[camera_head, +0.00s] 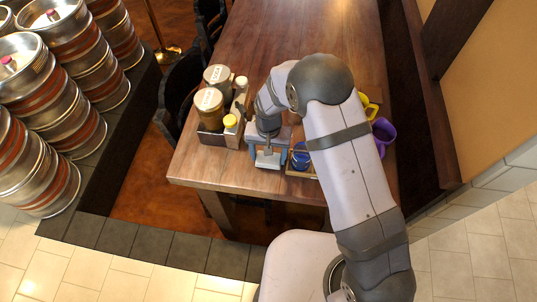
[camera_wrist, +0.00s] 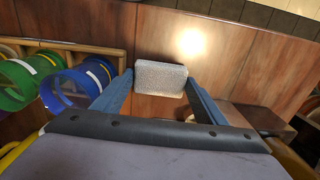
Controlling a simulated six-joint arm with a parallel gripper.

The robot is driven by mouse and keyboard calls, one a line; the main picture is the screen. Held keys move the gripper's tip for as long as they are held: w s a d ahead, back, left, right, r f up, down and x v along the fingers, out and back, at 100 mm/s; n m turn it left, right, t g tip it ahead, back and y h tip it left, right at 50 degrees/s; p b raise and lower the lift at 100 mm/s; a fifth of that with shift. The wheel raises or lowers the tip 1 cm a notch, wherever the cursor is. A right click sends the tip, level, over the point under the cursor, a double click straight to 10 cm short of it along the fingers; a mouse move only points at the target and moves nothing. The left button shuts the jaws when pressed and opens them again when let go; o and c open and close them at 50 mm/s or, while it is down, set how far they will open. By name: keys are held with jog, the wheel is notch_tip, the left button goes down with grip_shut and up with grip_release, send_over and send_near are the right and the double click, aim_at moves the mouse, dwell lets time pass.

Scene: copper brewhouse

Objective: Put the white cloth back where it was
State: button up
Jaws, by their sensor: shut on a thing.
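The white cloth (camera_wrist: 160,78) is a pale, textured, folded block between my fingertips in the wrist view. My gripper (camera_wrist: 158,84) is shut on it, with one blue-grey finger against each side. In the head view my gripper (camera_head: 268,150) is near the front edge of the wooden table, between the jar caddy and the small wooden tray. The cloth (camera_head: 267,160) shows there as a small pale patch under the gripper. I cannot tell whether the cloth touches the table.
The caddy (camera_head: 238,138) with labelled jars stands left of my gripper. The wooden tray (camera_head: 303,172) with a blue cup (camera_head: 301,157) is close on the right, partly behind my arm. A purple mug (camera_head: 384,132) and a yellow item (camera_head: 367,106) are farther right. The table's far part is clear.

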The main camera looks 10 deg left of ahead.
jog(key=shift+f, duration=0.4)
jog(key=o, duration=1)
jog(key=o, duration=0.6)
jog(key=shift+c, duration=0.2)
jog(key=shift+d, duration=0.1)
jog(key=shift+r, duration=0.1)
